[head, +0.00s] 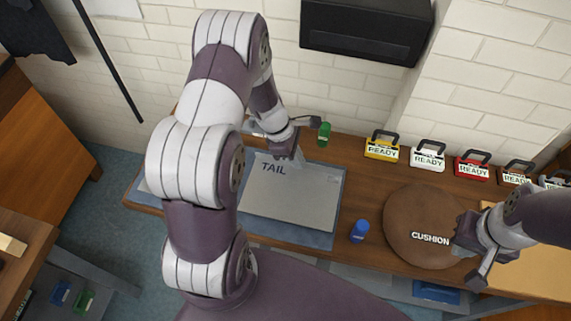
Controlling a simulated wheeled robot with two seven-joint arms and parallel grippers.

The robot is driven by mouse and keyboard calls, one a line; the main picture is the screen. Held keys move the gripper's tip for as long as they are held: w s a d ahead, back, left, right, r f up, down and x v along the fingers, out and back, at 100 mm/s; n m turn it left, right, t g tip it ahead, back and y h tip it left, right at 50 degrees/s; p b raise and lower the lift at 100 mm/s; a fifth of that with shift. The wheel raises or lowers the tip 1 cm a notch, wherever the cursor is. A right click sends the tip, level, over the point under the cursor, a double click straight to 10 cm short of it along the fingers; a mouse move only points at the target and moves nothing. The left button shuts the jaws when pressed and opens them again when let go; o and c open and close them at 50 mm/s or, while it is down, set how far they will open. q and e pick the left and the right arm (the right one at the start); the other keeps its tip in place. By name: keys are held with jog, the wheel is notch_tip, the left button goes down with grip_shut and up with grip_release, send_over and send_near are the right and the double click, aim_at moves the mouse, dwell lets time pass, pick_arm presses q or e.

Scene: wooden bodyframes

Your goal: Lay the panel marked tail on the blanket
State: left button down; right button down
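The grey panel marked TAIL (290,200) lies flat on the blue-grey blanket (290,235), which shows along the panel's front and right edges. The blanket is spread on the wooden bench. My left arm covers the panel's left side. My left gripper (289,160) is at the panel's back edge, just above the lettering. Its fingertips are too small and partly hidden, so I cannot tell whether they grip the panel. My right gripper (468,254) is at the right edge of the round brown cushion (420,220), its fingers spread apart with nothing seen between them.
A green bottle (324,134) stands behind the panel and a blue bottle (359,231) stands between panel and cushion. Several boxes marked READY, including a yellow one (381,149), line the bench's back. A black box (367,27) hangs on the brick wall.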

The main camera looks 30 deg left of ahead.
aim_at(292, 167)
pick_arm(q)
jog(key=shift+a+f, duration=0.3)
jog(key=shift+a, duration=0.35)
jog(key=shift+a+f, duration=0.1)
jog(key=shift+f, duration=2.05)
jog(key=shift+f, duration=0.1)
jog(key=c, duration=1.4)
grip_release()
jog(key=shift+o, duration=0.2)
